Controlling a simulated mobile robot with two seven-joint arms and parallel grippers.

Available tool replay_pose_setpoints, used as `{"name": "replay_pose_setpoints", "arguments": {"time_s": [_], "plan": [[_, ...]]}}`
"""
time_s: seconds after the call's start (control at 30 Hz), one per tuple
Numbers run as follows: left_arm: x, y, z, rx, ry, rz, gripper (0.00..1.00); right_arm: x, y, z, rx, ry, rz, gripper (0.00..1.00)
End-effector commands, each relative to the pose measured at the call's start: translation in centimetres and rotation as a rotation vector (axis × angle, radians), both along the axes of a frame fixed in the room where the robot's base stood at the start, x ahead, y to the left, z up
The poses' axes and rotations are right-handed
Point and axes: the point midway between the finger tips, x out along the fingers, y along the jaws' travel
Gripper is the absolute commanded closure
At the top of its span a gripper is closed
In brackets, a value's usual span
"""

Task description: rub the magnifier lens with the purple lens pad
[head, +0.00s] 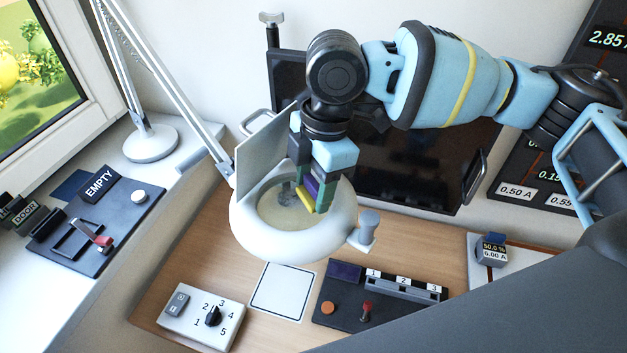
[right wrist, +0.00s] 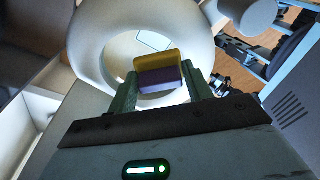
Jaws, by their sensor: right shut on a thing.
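The magnifier is a thick white ring (head: 250,240) on a white jointed arm, with a pale see-through lens (head: 275,215) inside it. The ring also shows in the right wrist view (right wrist: 95,50). My right gripper (head: 316,190) points down over the right part of the lens. It is shut on the lens pad (head: 311,187), a small block with a purple layer and a yellow layer. In the right wrist view the pad (right wrist: 162,77) sits between the green fingers in front of the ring's opening. Whether the pad touches the lens I cannot tell. My left gripper is not in view.
A flat white plate (head: 262,152) stands up behind the ring, and a grey knob (head: 369,222) sits at its right side. A dark panel (head: 410,170) stands behind. Switch boxes (head: 203,318) and a white square (head: 283,291) lie on the wooden desk below.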

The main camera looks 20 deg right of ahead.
Motion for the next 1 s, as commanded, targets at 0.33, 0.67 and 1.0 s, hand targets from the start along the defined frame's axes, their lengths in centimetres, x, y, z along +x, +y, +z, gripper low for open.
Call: {"name": "replay_pose_setpoints", "arguments": {"time_s": [0.33, 0.67, 1.0], "plan": [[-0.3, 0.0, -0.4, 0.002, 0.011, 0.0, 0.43, 0.0, 0.0, -0.3, 0.0, 0.001, 0.0, 0.68], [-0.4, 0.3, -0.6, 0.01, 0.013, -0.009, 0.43, 0.0, 0.0, -0.8, 0.0, 0.001, 0.0, 0.68], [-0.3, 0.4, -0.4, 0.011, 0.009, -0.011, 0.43, 0.1, 0.1, -1.1, 0.0, 0.0, 0.0, 0.68]]}}
